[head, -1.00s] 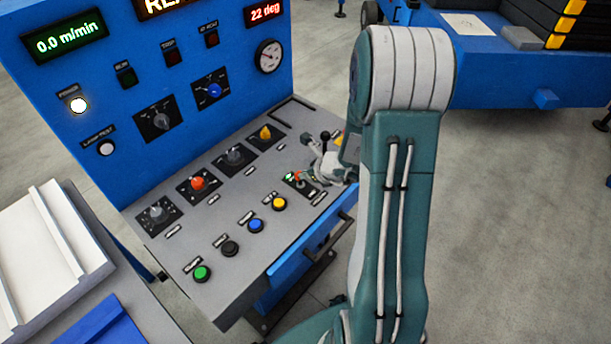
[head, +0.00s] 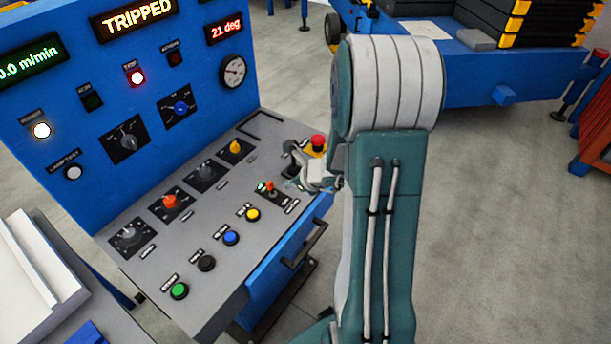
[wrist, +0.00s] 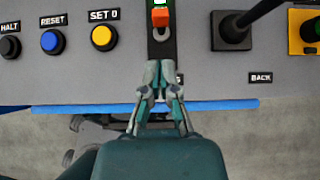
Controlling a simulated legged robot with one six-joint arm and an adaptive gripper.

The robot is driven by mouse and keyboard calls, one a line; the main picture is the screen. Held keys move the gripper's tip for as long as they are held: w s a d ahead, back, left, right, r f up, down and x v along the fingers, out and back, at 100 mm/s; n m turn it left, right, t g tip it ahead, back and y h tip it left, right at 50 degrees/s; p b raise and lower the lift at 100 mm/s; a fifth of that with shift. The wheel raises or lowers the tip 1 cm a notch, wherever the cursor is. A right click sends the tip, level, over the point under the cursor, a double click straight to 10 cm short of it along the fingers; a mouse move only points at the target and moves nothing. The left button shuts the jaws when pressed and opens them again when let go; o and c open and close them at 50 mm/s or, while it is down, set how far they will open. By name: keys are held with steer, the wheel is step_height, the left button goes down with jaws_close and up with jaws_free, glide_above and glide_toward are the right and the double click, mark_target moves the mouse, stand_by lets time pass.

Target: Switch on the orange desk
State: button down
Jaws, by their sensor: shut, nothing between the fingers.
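The control desk (head: 215,262) has a blue body and a grey sloping top; I see no orange desk. A small orange-tipped lever switch (head: 269,186) stands near its right front, with a green light beside it. In the wrist view the orange lever (wrist: 160,17) is at the top centre, in a dark plate. My gripper (head: 308,184) is to the right of the lever, apart from it. In the wrist view my gripper (wrist: 161,92) is shut and empty, below the lever near the desk's front edge. An orange-red rotary knob (head: 170,201) sits farther left.
A red mushroom button (head: 318,141) on yellow and a black joystick (wrist: 238,25) are close by. Yellow (head: 253,214), blue (head: 231,237), black and green buttons line the front.

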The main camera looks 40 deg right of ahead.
steer(key=w+r+v, duration=0.1)
steer(key=v, duration=0.7)
steer(key=shift+a, duration=0.2)
steer(key=shift+f, duration=0.1)
steer(key=s+a+r+n+g+y, duration=0.1)
steer(key=s+a+r+n, duration=0.1)
steer(key=a+r+n, duration=0.35)
steer(key=s+a+r+n+g, duration=0.1)
steer(key=s+a+r+n, duration=0.2)
steer(key=a+n, duration=0.55)
steer(key=s+a+r+n+h, duration=0.1)
steer(key=s+r+n+h, duration=0.1)
steer(key=s+n, duration=0.3)
steer(key=s+a+r+n+h, duration=0.2)
steer(key=s+r+n, duration=0.3)
steer(key=n, duration=0.8)
steer(key=shift+s+r, duration=0.2)
steer(key=shift+s, duration=0.25)
